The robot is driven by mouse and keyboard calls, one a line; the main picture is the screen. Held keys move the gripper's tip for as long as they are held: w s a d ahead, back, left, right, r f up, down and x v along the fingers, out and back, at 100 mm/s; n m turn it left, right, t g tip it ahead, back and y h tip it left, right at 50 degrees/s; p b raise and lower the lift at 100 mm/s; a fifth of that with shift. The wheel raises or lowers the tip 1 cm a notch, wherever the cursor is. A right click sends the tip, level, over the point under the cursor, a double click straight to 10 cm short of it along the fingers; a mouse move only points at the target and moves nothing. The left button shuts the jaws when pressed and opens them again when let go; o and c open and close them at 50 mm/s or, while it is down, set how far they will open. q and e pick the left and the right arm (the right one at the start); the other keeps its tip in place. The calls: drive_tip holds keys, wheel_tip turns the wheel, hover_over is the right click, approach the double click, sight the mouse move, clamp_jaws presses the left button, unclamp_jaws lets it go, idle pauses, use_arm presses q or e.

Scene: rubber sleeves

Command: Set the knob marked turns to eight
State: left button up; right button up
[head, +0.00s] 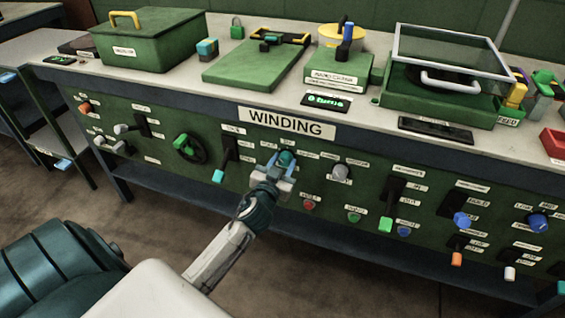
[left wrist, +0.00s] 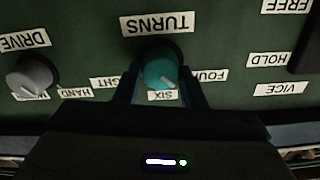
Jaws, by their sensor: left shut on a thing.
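The knob marked turns is teal and round; it shows in the left wrist view (left wrist: 160,70) and on the green front panel in the head view (head: 287,158). The wrist view is upside down: the TURNS label (left wrist: 157,24) is above the knob, FOUR (left wrist: 209,75) to the right, SIX (left wrist: 167,96) below, and a partly hidden label ending in GHT (left wrist: 105,82) to the left. A white pointer mark on the knob slants to the lower right, between SIX and FOUR. My left gripper (head: 277,172) is shut on the knob, a finger at each side. My right gripper is out of view.
A grey knob (head: 341,172) near the DRIVE label (left wrist: 22,41) sits beside the turns knob. A black lever slot with a teal handle (head: 218,176) is to its left. Red (head: 308,204) and green (head: 354,217) buttons sit below. The bench top overhangs the panel.

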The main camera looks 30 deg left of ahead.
use_arm(q)
drive_tip(key=shift+m, duration=0.9)
drive_tip(key=m+p, duration=0.2)
drive_tip(key=m, duration=0.4)
drive_tip(key=shift+d+p, duration=0.15)
drive_tip(key=shift+p, duration=0.15)
drive_tip(key=m+p, duration=0.1)
drive_tip(key=m, duration=0.3)
drive_tip(key=shift+f, duration=0.1)
drive_tip(key=m+p, duration=0.1)
drive_tip(key=m, duration=0.3)
drive_tip(key=shift+p, duration=0.3)
drive_tip(key=shift+f+m, duration=0.1)
drive_tip(key=shift+m, duration=0.5)
drive_tip(key=shift+f+m+p, duration=0.1)
drive_tip(key=shift+m+p, duration=0.4)
drive_tip(key=shift+m, duration=1.1)
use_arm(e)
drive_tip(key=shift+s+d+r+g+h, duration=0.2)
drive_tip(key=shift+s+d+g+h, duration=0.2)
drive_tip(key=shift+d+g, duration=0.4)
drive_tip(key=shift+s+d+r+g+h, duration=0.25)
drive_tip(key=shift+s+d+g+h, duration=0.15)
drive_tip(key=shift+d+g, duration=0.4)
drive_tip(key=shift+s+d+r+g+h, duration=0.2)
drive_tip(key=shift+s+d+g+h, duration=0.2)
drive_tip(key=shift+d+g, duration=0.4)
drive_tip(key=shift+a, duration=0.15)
use_arm(q)
drive_tip(key=o, duration=1)
